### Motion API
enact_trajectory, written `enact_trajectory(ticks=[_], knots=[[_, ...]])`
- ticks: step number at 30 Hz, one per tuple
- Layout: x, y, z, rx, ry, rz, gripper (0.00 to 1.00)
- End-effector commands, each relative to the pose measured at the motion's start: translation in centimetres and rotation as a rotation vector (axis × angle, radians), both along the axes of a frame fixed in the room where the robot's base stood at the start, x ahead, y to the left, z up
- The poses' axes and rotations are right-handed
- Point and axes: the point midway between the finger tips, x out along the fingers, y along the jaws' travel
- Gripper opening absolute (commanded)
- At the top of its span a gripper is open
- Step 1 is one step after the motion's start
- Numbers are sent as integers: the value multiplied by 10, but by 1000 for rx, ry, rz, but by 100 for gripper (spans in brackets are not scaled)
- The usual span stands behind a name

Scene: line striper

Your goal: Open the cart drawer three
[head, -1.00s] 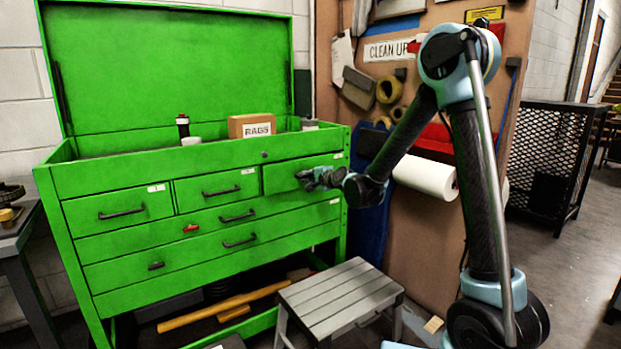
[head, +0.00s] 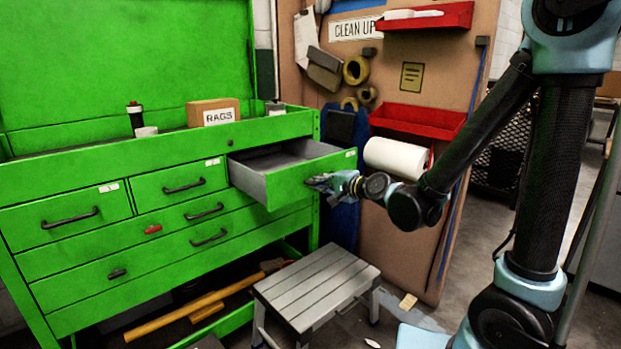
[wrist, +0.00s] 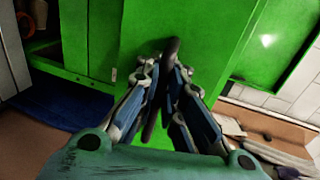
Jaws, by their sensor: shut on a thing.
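The green cart (head: 130,160) stands at the left with its lid up. Its top right drawer (head: 300,184) is pulled out, and its grey inside shows and looks empty. My gripper (head: 318,182) is at the front of this drawer, shut on its dark handle. In the wrist view, my fingers (wrist: 168,92) close around the dark handle (wrist: 173,48) against the green drawer front (wrist: 140,60). The other two top drawers, left (head: 66,219) and middle (head: 181,186), are shut. The long drawers below are shut too.
A grey step stool (head: 315,288) stands on the floor below the open drawer. A paper towel roll (head: 395,157) and red trays hang on the board at right. A rags box (head: 212,112) sits on the cart top. A wooden-handled tool (head: 190,311) lies on the lower shelf.

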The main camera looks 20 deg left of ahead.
Motion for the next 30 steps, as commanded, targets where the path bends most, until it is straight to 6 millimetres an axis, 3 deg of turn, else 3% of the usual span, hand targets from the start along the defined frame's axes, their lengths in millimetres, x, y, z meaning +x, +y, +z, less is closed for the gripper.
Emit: enact_trajectory(ticks=[7, 22, 24, 30], knots=[[-10, -25, 1, 1, -2, -6, 0], [-12, -30, 1, 1, -4, -5, 0], [-12, -30, 1, 1, -4, -5, 17], [-14, -29, 1, 1, -2, -3, 17]])
